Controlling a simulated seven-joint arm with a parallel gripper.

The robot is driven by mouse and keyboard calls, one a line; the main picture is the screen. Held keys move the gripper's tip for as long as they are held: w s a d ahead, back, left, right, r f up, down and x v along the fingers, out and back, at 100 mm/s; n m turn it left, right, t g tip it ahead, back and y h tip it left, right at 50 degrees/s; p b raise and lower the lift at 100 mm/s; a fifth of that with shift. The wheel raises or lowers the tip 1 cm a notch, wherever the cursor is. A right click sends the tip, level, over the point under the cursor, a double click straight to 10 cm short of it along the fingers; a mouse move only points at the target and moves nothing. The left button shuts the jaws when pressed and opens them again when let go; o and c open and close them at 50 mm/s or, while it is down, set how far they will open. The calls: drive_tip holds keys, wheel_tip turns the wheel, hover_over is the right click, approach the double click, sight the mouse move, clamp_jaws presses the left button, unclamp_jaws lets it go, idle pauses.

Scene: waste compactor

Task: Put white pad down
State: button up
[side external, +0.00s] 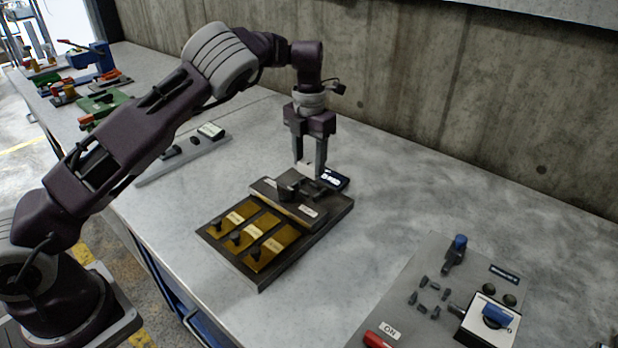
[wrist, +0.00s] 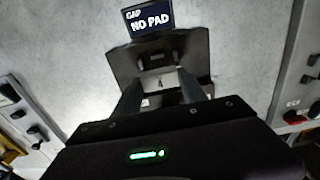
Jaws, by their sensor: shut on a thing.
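The white pad (wrist: 164,82) is a small light piece between my fingertips in the wrist view. In the side view it shows as a pale patch (side external: 305,167) at the finger ends, partly hidden by them. My gripper (side external: 308,172) points down and is shut on the pad, over the back end of a dark fixture (side external: 335,206). The fixture's dark block (side external: 290,181) stands close beside the fingers. I cannot tell whether the pad touches the fixture. A small display (wrist: 149,20) behind it reads "GAP NO PAD"; it also shows in the side view (side external: 334,179).
Three brass plates (side external: 266,252) with black knobs lie on the fixture's front part. A control panel (side external: 408,290) with a blue knob and red handle is at the lower right. A grey strip (side external: 180,157) lies behind my arm.

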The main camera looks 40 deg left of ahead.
sight(309, 175)
drive_tip(key=shift+f, duration=2)
drive_tip(key=shift+f, duration=0.3)
drive_tip(key=shift+f, duration=0.3)
drive_tip(key=o, duration=1.5)
drive_tip(key=shift+a, duration=0.1)
